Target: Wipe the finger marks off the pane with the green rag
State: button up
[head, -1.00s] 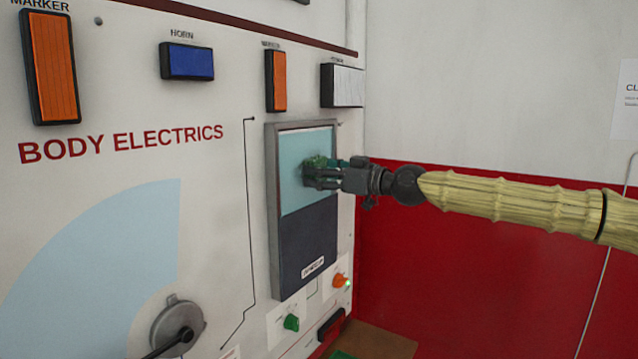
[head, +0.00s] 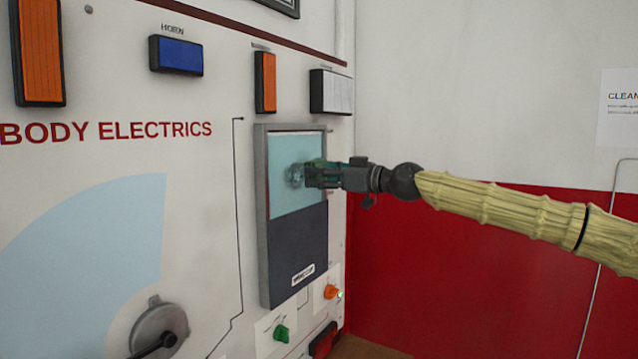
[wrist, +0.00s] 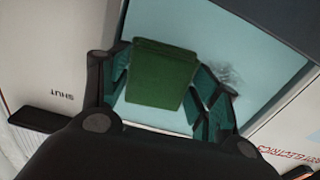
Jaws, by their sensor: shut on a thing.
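The pane (head: 292,147) is the light blue upper part of a grey-framed window unit on the upright panel, and its lower part is dark. A grey smudge of finger marks (head: 294,176) shows on it just left of my fingertips. In the wrist view the smudge (wrist: 224,76) lies to the right of the rag. My gripper (head: 314,175) is in front of the pane, shut on the folded green rag (wrist: 163,72), which sits between the fingers. The rag is mostly hidden by the fingers in the head view. I cannot tell whether it touches the pane.
Orange, blue and white lamps (head: 176,55) stick out above the window. A green knob (head: 282,333) and an orange knob (head: 331,291) sit below it. A dark rotary handle (head: 158,335) is at the lower left. Right of the panel is a red and white wall.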

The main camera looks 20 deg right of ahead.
aim_at(300, 168)
jog(key=shift+f+b, duration=0.1)
jog(key=shift+b, duration=0.2)
jog(key=shift+s+a+p, duration=0.1)
jog(key=shift+s+a, duration=1.1)
jog(key=shift+a, duration=0.35)
jog(key=shift+s+a+p, duration=0.1)
jog(key=shift+s+a, duration=1.15)
jog(key=shift+a, duration=0.35)
jog(key=shift+s+a+p, duration=0.1)
jog(key=shift+s+a, duration=1.1)
jog(key=shift+a, duration=0.35)
jog(key=shift+r, duration=0.2)
jog(key=shift+r+p, duration=0.3)
jog(key=shift+r, duration=0.6)
jog(key=shift+w+d+f+b, duration=0.1)
jog(key=shift+w+d+b, duration=0.25)
jog(key=shift+w+d, duration=0.9)
jog(key=shift+w+d+f+b, duration=0.1)
jog(key=shift+w+d+b, duration=0.25)
jog(key=shift+w+d, duration=0.85)
jog(key=shift+w+d+r+b, duration=0.1)
jog(key=shift+w+d+b, duration=0.3)
jog(key=shift+d, duration=0.4)
jog(key=shift+w+d+f+b, duration=0.1)
jog(key=shift+w+d+b, duration=0.3)
jog(key=shift+d, duration=0.35)
jog(key=shift+w+d+r+b, duration=0.1)
jog(key=shift+w+d+b, duration=0.2)
jog(key=shift+w+d, duration=0.35)
